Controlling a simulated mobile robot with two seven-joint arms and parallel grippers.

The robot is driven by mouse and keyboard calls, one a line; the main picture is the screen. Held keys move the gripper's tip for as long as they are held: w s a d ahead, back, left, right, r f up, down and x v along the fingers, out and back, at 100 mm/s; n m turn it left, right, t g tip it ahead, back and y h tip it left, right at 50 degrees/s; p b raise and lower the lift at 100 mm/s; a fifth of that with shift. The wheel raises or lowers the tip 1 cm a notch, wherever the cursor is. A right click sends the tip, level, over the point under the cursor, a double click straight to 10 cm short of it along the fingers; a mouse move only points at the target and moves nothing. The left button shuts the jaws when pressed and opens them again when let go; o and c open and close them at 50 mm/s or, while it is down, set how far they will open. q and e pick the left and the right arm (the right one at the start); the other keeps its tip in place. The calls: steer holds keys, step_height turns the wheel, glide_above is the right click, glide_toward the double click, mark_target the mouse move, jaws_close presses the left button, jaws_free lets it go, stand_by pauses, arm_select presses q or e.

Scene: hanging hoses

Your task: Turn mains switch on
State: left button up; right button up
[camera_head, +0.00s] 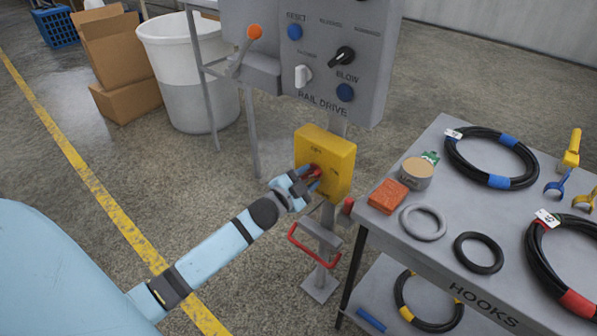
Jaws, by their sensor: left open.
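The yellow switch box (338,160) is mounted on a grey post below the grey control panel. A red switch handle (314,170) shows on its front face, partly hidden by my gripper. My left gripper (309,178) reaches in from the left, with its open fingers right at the red handle. I cannot tell whether the fingers touch it. The small lettering on the box is too blurred to read. My right gripper does not show.
The grey panel (376,60) above carries knobs, blue buttons and an orange-tipped lever (255,32). A red bar handle (312,252) sits low on the post. A grey table (450,235) with hoses and rings stands right. A white bin (200,105) and cardboard boxes (118,60) stand behind left.

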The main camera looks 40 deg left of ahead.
arm_select(q)
steer(key=s+a+p, duration=0.1)
steer(key=s, duration=1.2)
steer(key=shift+s, duration=0.3)
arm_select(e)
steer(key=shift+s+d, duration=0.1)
arm_select(q)
steer(key=w+p, duration=0.2)
steer(key=w, duration=0.2)
steer(key=w+p, duration=0.3)
steer(key=w, duration=0.1)
steer(key=w+p, duration=0.3)
steer(key=w, duration=0.2)
steer(key=shift+w+d+f, duration=0.1)
steer(key=shift+d+f, duration=0.15)
steer(key=shift+w, duration=0.4)
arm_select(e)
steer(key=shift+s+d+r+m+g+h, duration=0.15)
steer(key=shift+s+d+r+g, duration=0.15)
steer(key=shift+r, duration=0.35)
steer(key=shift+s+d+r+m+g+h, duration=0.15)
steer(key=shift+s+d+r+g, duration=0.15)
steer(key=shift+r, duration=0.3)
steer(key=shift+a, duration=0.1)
